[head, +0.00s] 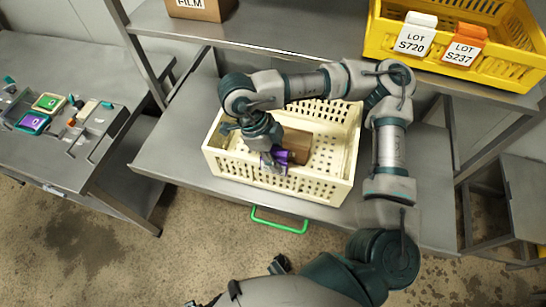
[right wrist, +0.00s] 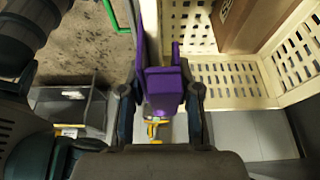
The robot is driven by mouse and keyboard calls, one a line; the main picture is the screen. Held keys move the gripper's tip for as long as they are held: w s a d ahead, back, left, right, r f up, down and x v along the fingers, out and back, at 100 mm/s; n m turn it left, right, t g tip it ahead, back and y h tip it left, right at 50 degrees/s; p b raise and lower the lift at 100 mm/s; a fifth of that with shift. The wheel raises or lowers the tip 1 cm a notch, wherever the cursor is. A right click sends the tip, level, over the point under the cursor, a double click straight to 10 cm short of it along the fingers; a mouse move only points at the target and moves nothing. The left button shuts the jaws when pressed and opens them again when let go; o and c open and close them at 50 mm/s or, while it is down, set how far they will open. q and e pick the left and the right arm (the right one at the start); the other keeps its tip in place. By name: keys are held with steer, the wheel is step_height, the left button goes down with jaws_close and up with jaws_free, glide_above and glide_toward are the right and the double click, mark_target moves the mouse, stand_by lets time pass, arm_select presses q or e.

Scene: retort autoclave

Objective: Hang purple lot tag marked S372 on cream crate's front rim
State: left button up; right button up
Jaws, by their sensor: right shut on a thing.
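The cream crate (head: 228,165) stands on a steel table, its front rim facing me; its slotted wall also shows in the right wrist view (right wrist: 235,80). My right gripper (head: 272,165) reaches down at the front rim, left of its middle. It is shut on the purple lot tag (head: 284,155). In the right wrist view the tag (right wrist: 163,88) sits between the two fingers, with a long plate at left and a short upright piece at right. Its marking cannot be read. Whether it touches the rim, I cannot tell. My left gripper is not in view.
A brown box (head: 297,144) lies inside the crate. A yellow crate (head: 480,71) with a white S720 tag (head: 414,36) and an orange S237 tag (head: 465,46) stands on the shelf above. A green handle (head: 278,221) is below the table front. A bench with small parts is at left.

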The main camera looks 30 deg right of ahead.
steer(key=shift+a, duration=0.4)
steer(key=shift+a+f, duration=0.15)
steer(key=shift+a, duration=0.25)
steer(key=shift+d+f+b, duration=0.45)
steer(key=shift+d+f, duration=0.1)
steer(key=shift+d, duration=0.25)
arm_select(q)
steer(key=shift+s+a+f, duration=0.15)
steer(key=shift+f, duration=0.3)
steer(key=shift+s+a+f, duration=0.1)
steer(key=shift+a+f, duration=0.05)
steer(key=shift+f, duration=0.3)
arm_select(e)
steer(key=shift+a+f, duration=0.3)
steer(key=shift+a, duration=0.35)
arm_select(q)
steer(key=shift+b, duration=0.35)
arm_select(e)
steer(key=shift+f, duration=0.1)
